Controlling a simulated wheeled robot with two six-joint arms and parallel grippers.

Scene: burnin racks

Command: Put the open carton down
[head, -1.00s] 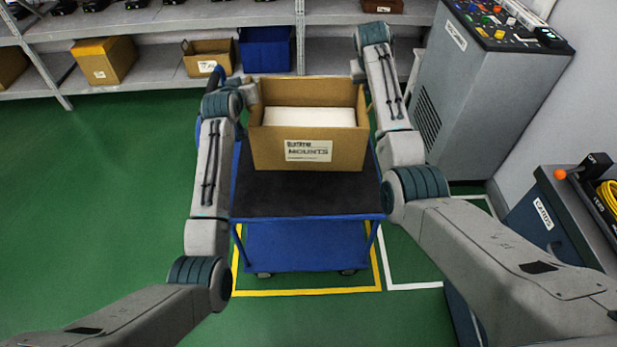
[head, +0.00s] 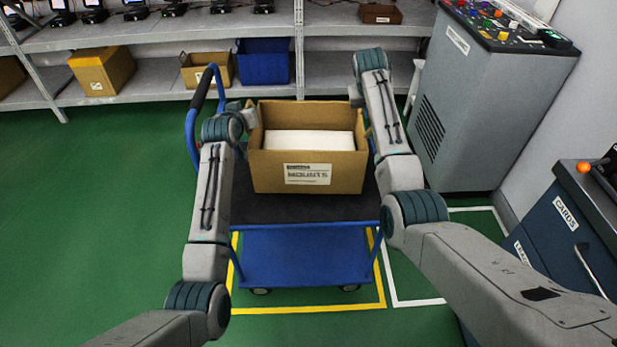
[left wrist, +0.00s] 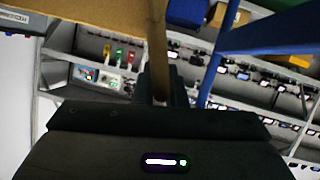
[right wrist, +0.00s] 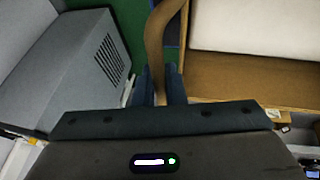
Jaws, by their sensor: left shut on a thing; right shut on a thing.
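The open carton (head: 308,182) is brown with a "MOUNTS" label and a white block (head: 310,140) inside. It is upright over the black top (head: 300,210) of a blue cart (head: 305,255); I cannot tell whether it touches the top. My left gripper (head: 251,116) is shut on its left wall, and that wall shows between the fingers in the left wrist view (left wrist: 158,50). My right gripper (head: 358,93) is shut on the right wall, seen edge-on in the right wrist view (right wrist: 155,45). The fingertips are mostly hidden in the head view.
The cart's blue handle (head: 191,135) rises at the left. A grey cabinet (head: 480,110) with a control panel stands at the right, and a blue drawer unit (head: 560,225) is nearer. Shelves (head: 150,92) with bins line the back. Green floor at left is clear.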

